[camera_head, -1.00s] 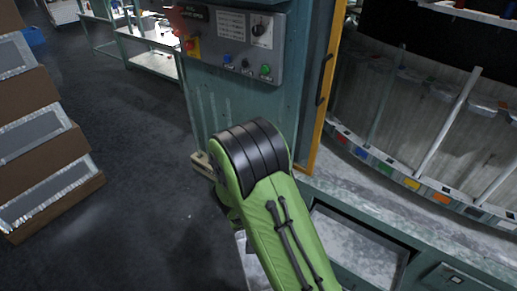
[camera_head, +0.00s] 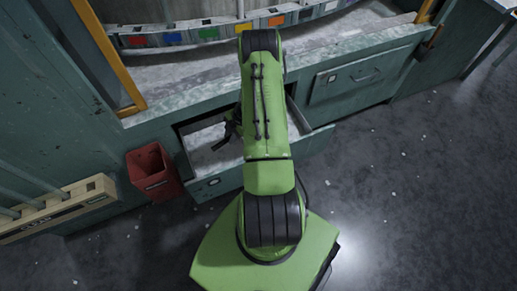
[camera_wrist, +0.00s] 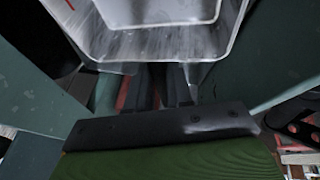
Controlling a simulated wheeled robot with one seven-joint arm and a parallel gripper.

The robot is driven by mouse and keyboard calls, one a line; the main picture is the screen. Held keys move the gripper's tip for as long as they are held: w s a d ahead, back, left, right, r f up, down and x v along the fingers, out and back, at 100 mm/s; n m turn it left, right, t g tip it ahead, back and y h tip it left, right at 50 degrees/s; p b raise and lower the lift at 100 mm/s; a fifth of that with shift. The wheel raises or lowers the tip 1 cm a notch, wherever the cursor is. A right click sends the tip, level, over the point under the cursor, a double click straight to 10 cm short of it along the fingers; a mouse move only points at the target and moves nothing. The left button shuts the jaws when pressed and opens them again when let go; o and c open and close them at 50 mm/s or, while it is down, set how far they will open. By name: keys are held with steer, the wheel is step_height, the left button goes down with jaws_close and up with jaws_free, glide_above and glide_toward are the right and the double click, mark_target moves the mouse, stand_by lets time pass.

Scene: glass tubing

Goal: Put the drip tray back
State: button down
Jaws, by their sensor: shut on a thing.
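The drip tray (camera_wrist: 150,40), a pale grey, worn tray with a rounded rim, fills the top middle of the wrist view. My gripper (camera_wrist: 165,78) is shut on its near rim; the fingertips are partly hidden by the rim. In the head view my gripper (camera_head: 232,128) is a dark shape at the left of my green arm, over an open drawer (camera_head: 213,183) in the green bench. The drawer's inside is pale grey. My arm hides its middle, and I cannot separate the tray from the drawer there.
A red bin (camera_head: 153,172) hangs on the bench left of the open drawer. A closed drawer (camera_head: 358,78) is to its right. A yellow post (camera_head: 112,55) stands at the upper left. A beige box (camera_head: 60,208) juts out at the left. Floor (camera_head: 420,190) at the right is clear.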

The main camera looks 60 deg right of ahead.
steer(key=shift+n, duration=0.8)
steer(key=f+b, duration=0.1)
steer(key=f, duration=0.2)
steer(key=s+d+f+b, duration=0.1)
steer(key=f, duration=0.2)
steer(key=d+f+b, duration=0.1)
steer(key=f, duration=0.2)
steer(key=shift+s, duration=0.3)
step_height(320, 180, down, 4)
steer(key=shift+r+b, duration=0.1)
steer(key=shift+b, duration=0.6)
steer(key=shift+a, duration=0.1)
steer(key=c, duration=1)
jaws_free()
